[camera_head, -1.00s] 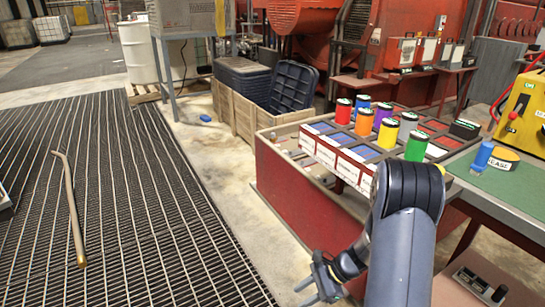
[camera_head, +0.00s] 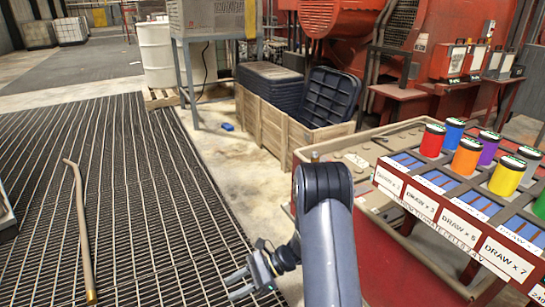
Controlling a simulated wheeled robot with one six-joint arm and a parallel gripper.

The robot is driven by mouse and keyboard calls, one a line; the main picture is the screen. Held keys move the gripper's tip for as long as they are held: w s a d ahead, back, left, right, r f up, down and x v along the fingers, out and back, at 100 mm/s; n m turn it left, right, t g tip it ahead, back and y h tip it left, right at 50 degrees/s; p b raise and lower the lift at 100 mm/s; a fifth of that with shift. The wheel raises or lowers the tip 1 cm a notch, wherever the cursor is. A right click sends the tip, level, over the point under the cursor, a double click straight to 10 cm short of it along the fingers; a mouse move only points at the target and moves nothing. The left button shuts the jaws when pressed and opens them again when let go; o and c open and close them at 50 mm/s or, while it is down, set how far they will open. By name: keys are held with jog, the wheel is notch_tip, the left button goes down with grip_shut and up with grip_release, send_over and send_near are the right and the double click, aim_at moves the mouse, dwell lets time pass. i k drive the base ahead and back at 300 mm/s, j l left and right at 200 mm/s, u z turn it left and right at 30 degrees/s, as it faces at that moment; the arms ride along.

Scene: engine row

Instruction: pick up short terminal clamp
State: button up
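I cannot make out a short terminal clamp for certain in the head view. A small blue object (camera_head: 227,127) lies on the pale floor beside the wooden crate, too small to identify. Small dark and brassy parts lie on the beige top (camera_head: 350,150) of the red bench, also too small to name. My gripper (camera_head: 237,285) hangs low at the bottom centre, over the grating's edge. Its fingers are apart with nothing between them.
A rack (camera_head: 432,205) with coloured cans and DRAW labels stands at the right. A wooden crate (camera_head: 262,120) with dark bins is behind my arm. A long bent bar (camera_head: 80,225) lies on the grating (camera_head: 140,220) at left. The grating between is clear.

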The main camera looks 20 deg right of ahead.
aim_at(315, 158)
jog(key=i, duration=1.5)
jog(key=i+z, duration=0.25)
jog(key=z, duration=0.15)
jog(key=i+z, duration=0.25)
jog(key=z, duration=0.15)
jog(key=i+j+z, duration=0.1)
jog(key=i+z, duration=0.15)
jog(key=z, duration=0.15)
jog(key=i+l+z, duration=0.1)
jog(key=i+z, duration=0.15)
jog(key=z, duration=0.2)
jog(key=i+z, duration=0.3)
jog(key=z, duration=0.15)
